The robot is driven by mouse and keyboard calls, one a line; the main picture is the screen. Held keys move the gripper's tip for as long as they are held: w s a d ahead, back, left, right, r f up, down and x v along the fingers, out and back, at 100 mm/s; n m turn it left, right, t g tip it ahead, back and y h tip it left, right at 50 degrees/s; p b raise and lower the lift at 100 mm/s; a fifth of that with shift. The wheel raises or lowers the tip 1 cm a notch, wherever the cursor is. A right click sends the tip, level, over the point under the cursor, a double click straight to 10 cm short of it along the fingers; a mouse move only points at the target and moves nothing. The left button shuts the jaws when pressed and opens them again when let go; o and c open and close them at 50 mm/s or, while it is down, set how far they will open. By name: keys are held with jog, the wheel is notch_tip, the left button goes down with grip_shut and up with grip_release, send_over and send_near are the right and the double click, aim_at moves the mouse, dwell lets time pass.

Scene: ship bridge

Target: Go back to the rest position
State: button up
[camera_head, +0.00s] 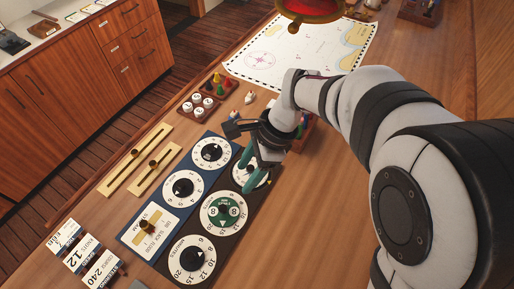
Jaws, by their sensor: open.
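My gripper (262,174) is at the end of my white and black arm, which reaches in from the right. It points down over the dark dial panel (237,213), above its upper right dial (249,176). The green fingers are apart and nothing shows between them. I cannot tell whether the fingertips touch the panel. The gripper hides part of that dial and of a wooden tray behind it.
A blue panel (133,232) with dials lies beside the dark one. Brass sliders (137,160), a piece tray (198,104), a chart (270,60) and number cards (80,257) surround the panels. A red-topped brass object (310,8) hangs or stands at the top.

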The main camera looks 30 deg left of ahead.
jog(key=shift+r, duration=0.1)
dwell(0.3)
jog(key=s+d+r+n+t, duration=0.1)
jog(key=s+d, duration=0.4)
jog(key=d, duration=0.7)
jog(key=s+d+r+n+t+h, duration=0.1)
jog(key=s+d+r+n, duration=0.2)
jog(key=d, duration=0.9)
jog(key=s, duration=0.2)
jog(key=shift+s+d+t+h, duration=0.3)
jog(key=shift+s+d, duration=0.1)
jog(key=shift+r, duration=0.1)
